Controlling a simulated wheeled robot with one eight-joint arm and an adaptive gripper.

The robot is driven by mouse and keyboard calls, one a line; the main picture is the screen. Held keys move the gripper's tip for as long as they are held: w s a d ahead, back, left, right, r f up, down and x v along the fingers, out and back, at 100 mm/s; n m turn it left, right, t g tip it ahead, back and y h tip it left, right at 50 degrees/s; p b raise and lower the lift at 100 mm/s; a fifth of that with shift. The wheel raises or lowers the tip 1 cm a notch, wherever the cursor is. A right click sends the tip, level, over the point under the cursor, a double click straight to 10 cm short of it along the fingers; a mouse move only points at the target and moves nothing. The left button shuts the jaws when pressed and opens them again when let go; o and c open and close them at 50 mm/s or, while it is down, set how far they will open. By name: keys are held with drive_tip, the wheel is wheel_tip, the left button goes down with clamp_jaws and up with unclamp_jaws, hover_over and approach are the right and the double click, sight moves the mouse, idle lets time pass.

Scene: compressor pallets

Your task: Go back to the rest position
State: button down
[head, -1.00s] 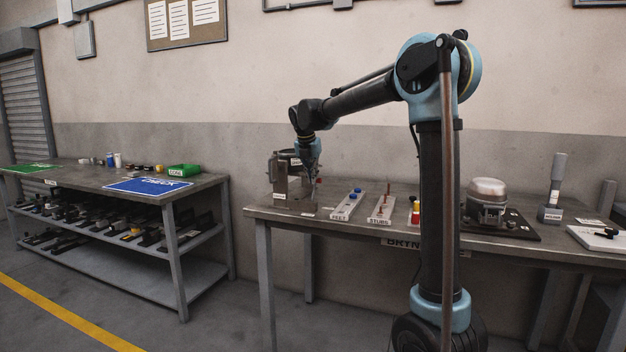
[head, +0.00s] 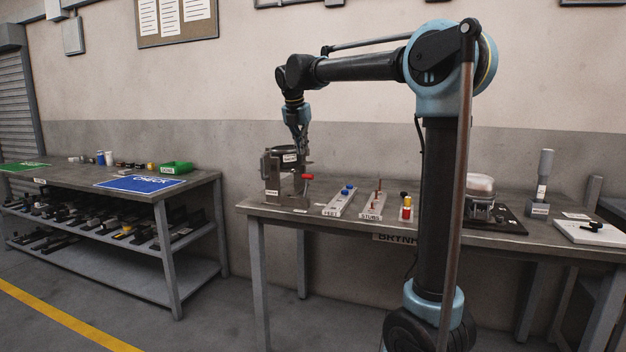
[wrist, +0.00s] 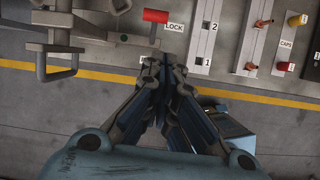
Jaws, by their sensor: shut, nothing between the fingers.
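My gripper (head: 303,147) is shut and empty. In the head view it hangs pointing down, above the metal fixture (head: 286,178) at the left end of the workbench. In the wrist view my gripper (wrist: 165,65) has its fingers together, over the bench's front edge. The fixture (wrist: 60,40) with its red-handled lever (wrist: 155,16) lies beyond it at the upper left, beside a "LOCK" label. My gripper appears clear of the fixture, and nothing hangs from it.
The workbench (head: 330,222) carries the feet tray (head: 338,205), the studs tray (head: 371,205), red and yellow caps (head: 406,206) and a compressor (head: 481,198). A second bench (head: 75,185) stands at left with a green bin (head: 176,168) and blue mat. Air above both is free.

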drive_tip(key=s+d+f+m+g, duration=0.1)
drive_tip(key=s+d+f+m, duration=0.5)
drive_tip(key=s+d+m, duration=0.4)
drive_tip(key=s+d+f+m, duration=0.6)
drive_tip(key=s+d+f, duration=0.1)
drive_tip(key=d, duration=0.5)
drive_tip(key=s+d+f+m, duration=0.4)
drive_tip(key=s+f+m, duration=0.4)
drive_tip(key=s+f, duration=0.2)
drive_tip(key=s+d+f+m+y, duration=0.1)
drive_tip(key=s+d+f+m, duration=0.3)
drive_tip(key=s+f+m, duration=0.3)
drive_tip(key=s+f, duration=0.3)
drive_tip(key=f, duration=0.1)
drive_tip(key=shift+m+g, duration=0.4)
drive_tip(key=shift+d+f, duration=0.1)
drive_tip(key=shift+w+f, duration=0.2)
drive_tip(key=shift+w, duration=0.2)
